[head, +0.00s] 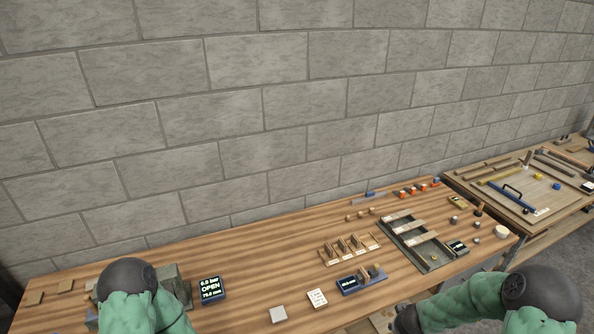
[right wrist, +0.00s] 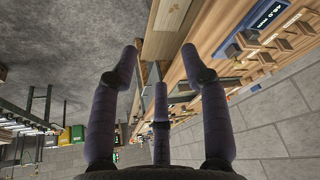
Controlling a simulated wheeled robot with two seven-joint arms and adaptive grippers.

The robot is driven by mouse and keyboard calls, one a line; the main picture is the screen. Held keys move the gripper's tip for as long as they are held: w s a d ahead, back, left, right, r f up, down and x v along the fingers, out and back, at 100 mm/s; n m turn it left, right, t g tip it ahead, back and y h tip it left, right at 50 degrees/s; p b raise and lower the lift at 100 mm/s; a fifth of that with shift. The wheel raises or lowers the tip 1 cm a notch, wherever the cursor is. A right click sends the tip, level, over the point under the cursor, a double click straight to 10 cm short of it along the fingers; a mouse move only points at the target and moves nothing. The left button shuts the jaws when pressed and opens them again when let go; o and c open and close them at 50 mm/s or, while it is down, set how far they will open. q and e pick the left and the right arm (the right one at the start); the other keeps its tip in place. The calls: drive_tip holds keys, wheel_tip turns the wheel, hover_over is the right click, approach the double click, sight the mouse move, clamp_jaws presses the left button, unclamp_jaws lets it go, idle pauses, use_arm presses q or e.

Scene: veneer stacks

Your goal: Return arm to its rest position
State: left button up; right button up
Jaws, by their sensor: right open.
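My right gripper (right wrist: 160,62) shows in the right wrist view with its dark fingers spread apart and nothing between them. Beyond the fingers are the wooden edge of the workbench and the grey floor. In the head view my right arm (head: 480,303), green with a dark round joint, is at the bottom right, in front of the bench's near edge. My left arm (head: 135,310) is at the bottom left, over the bench's left part. Neither gripper shows in the head view; both lie hidden or below the frame.
A second bench (head: 530,190) with tools stands at right. A block wall (head: 250,110) runs behind.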

drive_tip(key=s+a+f+n+g+y+b, duration=0.1)
drive_tip(key=s+a+f+b, duration=0.3)
drive_tip(key=f, duration=0.5)
drive_tip(key=s+a+f+y+b, duration=0.1)
drive_tip(key=s+a+f+b, duration=0.1)
drive_tip(key=a+f+b, duration=0.5)
use_arm(q)
wheel_tip(320, 180, down, 23)
drive_tip(key=b, duration=1.1)
drive_tip(key=shift+w, duration=0.4)
use_arm(e)
drive_tip(key=s+a+f+n+g+y, duration=0.1)
drive_tip(key=s+a+f+g+y, duration=0.1)
drive_tip(key=s+a+f, duration=1)
wheel_tip(320, 180, down, 4)
drive_tip(key=shift+s+r+g+y, duration=0.1)
drive_tip(key=shift+s+g+y, duration=0.3)
drive_tip(key=shift+s+y, duration=0.55)
drive_tip(key=shift+s+d, duration=0.15)
